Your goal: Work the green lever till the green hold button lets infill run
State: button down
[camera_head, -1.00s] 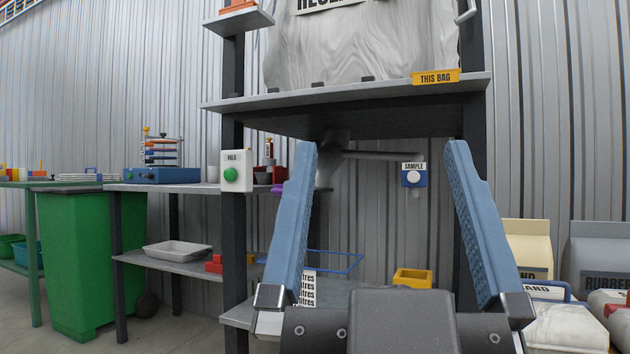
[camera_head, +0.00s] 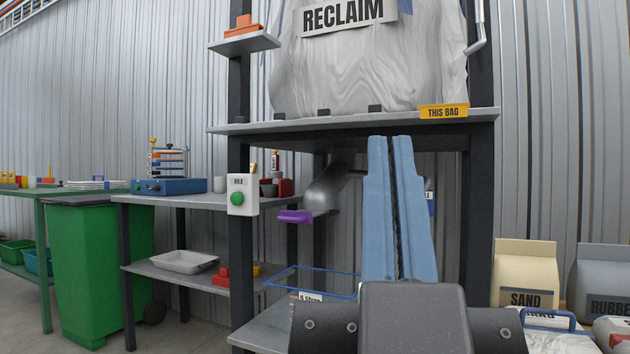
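The green hold button (camera_head: 238,198) sits on a white box marked HOLD, fixed to the dark left post of the rack. No green lever is clear in view; a purple handle (camera_head: 294,217) shows just right of the button, near a grey metal spout (camera_head: 326,187) under the shelf. My gripper (camera_head: 390,140) points up in front of the rack, right of the spout, its blue fingers together with only a thin dark gap and nothing seen between them. My fingers hide most of the blue sample plate (camera_head: 431,201).
A white RECLAIM bag (camera_head: 370,75) stands on the upper shelf (camera_head: 270,126) above my gripper. A blue wire frame (camera_head: 310,280) lies below the spout. A sand bag (camera_head: 527,270) stands right; a green bin (camera_head: 98,270) stands left.

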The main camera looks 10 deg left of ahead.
notch_tip(320, 180, up, 18)
jog(key=p, duration=1.5)
jog(key=shift+f, duration=0.25)
